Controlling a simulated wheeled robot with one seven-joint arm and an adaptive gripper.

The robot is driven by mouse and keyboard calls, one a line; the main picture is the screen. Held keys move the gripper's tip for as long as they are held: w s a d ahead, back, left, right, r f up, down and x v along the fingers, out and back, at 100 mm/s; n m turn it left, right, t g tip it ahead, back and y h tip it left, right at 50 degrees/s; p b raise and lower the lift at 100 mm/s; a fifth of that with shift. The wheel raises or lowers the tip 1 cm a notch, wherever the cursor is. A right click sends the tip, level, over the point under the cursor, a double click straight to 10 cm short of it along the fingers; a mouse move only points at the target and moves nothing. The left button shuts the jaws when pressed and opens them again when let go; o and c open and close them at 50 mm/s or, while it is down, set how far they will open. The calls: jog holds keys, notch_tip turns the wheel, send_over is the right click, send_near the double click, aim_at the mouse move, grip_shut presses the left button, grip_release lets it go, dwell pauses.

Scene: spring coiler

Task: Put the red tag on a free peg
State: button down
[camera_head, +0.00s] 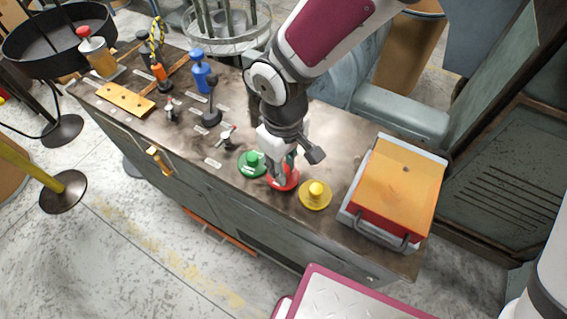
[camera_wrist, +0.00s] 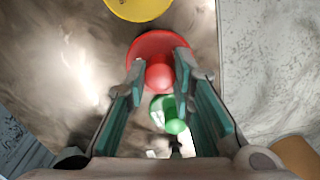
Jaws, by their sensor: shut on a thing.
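The red tag (camera_head: 287,184) is a round disc with a knob, between a green tag (camera_head: 251,163) and a yellow tag (camera_head: 315,195) near the bench's front edge. My gripper (camera_head: 277,172) points down over it and partly hides it. In the wrist view my gripper (camera_wrist: 160,78) has its teal finger pads on either side of the red tag's knob (camera_wrist: 159,73), shut on it. The tag is at or close to the bench top; I cannot tell whether it touches. I cannot make out a free peg for certain.
The metal bench (camera_head: 230,200) holds an orange-lidded box (camera_head: 402,180) at the right. Small tools, a blue-topped stand (camera_head: 199,72) and a yellow plate (camera_head: 125,99) stand at the left. A round rack with upright rods (camera_head: 228,28) is behind the bench.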

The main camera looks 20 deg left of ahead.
jog(key=shift+f+b, duration=0.5)
jog(key=shift+f, duration=0.1)
dwell(0.7)
jog(key=c, duration=1.3)
grip_release()
jog(key=shift+r, duration=0.15)
notch_tip(320, 180, up, 25)
jog(key=p, duration=1)
